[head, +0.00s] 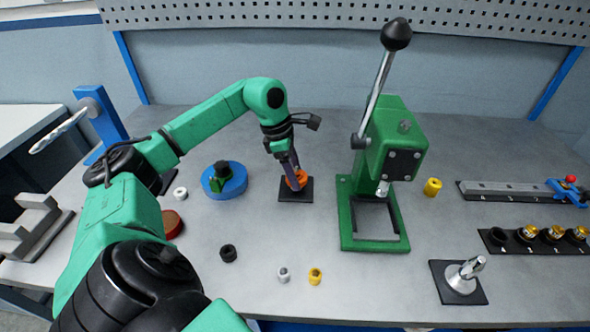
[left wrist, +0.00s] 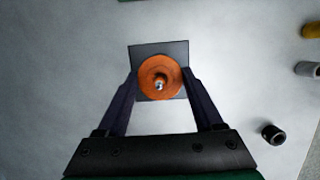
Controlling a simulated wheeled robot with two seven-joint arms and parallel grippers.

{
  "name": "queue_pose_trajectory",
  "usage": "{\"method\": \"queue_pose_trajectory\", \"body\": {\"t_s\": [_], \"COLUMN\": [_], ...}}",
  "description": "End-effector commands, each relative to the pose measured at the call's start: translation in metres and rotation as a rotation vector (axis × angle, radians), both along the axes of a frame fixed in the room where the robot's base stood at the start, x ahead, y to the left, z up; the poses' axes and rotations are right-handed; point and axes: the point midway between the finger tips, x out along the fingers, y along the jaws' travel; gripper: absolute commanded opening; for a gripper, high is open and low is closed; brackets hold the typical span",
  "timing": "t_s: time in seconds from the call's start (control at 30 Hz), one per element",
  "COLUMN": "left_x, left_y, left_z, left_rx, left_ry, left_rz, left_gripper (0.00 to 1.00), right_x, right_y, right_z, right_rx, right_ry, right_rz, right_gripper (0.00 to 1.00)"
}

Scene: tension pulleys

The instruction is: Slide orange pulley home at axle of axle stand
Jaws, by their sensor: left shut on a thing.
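My left gripper (head: 296,171) is shut on the orange pulley (head: 298,180). In the left wrist view the two fingers hold the pulley (left wrist: 147,80) by opposite sides of its rim. The axle stand has a dark square base plate (head: 293,196), which shows around and under the pulley. In the left wrist view a bright axle tip shows in the pulley's bore, so the pulley is around the axle, and the base plate (left wrist: 150,49) lies below. I cannot tell whether the pulley touches the plate. My right gripper is not in view.
A green lever press (head: 396,160) stands to the right of the stand. Several small bushings, such as the black one (head: 228,253), lie in front. A silver post on a dark plate (head: 448,288) stands front right.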

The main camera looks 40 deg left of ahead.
Motion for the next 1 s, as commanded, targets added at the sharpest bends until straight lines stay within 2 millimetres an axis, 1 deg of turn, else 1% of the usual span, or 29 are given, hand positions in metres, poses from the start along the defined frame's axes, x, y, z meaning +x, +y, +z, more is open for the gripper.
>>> {"method": "queue_pose_trajectory", "body": {"t_s": [0.23,0.37,0.8,0.83,0.87,0.9,1.0], "left_x": [-0.0001,-0.0001,-0.0004,-0.0004,-0.0004,-0.0004,-0.0003], "left_y": [0.0002,0.0001,0.0,0.0,-0.0001,0.0,0.0], "left_z": [-0.0102,-0.0083,-0.0106,-0.0107,-0.0107,-0.0106,-0.0103], "left_rx": [0.0,0.0,0.0,0.0,0.0,0.0,0.0], "left_ry": [0.0,0.0,0.002,0.002,0.002,0.002,0.001], "left_rz": [0.0,0.0,-0.001,-0.001,-0.001,-0.001,0.0], "left_gripper": [0.1,0.1,0.1,0.8,0.91,1.0,1.0], "right_x": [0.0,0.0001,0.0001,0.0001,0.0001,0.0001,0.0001], "right_y": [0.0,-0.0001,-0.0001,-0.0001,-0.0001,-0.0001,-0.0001], "right_z": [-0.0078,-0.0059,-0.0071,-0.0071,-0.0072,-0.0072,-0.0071], "right_rx": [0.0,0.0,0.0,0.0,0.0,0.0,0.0], "right_ry": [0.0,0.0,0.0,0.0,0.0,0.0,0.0], "right_rz": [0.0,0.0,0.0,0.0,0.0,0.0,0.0], "right_gripper": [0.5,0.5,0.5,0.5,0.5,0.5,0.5]}}
